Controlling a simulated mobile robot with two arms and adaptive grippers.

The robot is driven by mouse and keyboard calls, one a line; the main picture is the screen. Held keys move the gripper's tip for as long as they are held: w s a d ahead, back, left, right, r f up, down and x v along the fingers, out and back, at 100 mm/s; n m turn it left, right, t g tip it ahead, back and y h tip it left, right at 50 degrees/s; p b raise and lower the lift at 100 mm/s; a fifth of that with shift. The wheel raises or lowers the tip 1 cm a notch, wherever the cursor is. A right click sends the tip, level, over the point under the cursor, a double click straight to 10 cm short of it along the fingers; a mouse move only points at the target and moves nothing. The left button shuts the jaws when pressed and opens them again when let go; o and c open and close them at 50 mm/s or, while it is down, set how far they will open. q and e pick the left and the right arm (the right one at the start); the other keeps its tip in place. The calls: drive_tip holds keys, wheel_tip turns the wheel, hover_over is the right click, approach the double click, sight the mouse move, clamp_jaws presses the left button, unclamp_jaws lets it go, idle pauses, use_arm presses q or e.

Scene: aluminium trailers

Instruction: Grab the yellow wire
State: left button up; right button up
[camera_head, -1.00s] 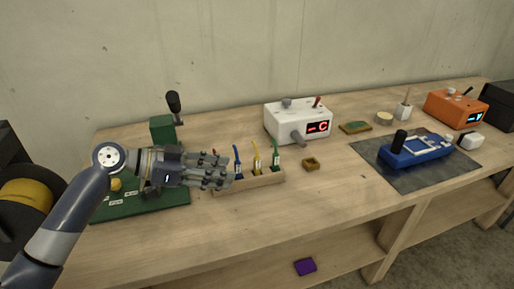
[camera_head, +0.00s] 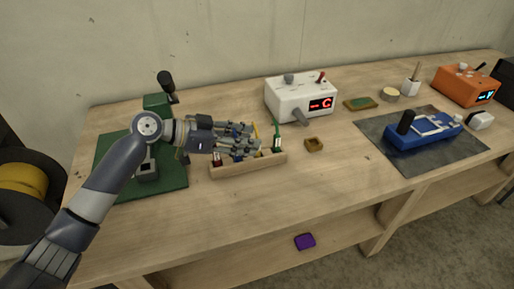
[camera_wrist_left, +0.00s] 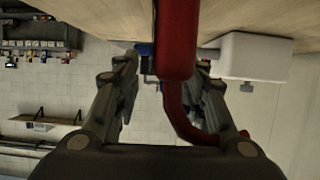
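The yellow wire (camera_head: 256,131) stands in the wooden holder (camera_head: 246,166) on the bench, just beyond the fingertips of my left gripper (camera_head: 251,141) in the head view. The gripper lies level over the holder and hides part of the yellow wire. A green wire (camera_head: 276,138) stands right of the yellow one. In the left wrist view my left gripper's fingers (camera_wrist_left: 162,85) are spread apart. A red wire (camera_wrist_left: 177,45) is close to the camera between them, and a bit of blue (camera_wrist_left: 145,60) shows behind it. I cannot make out the yellow wire there. My right gripper is not in view.
A white device (camera_head: 300,99) with a red display stands behind the holder; it also shows in the wrist view (camera_wrist_left: 255,57). A green-based press (camera_head: 155,105) is at left. The front bench strip is clear.

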use_arm(q)
drive_tip(key=p+x, duration=0.1)
drive_tip(key=x, duration=0.3)
drive_tip(key=shift+w, duration=0.15)
drive_tip(key=shift+a, duration=0.1)
clamp_jaws()
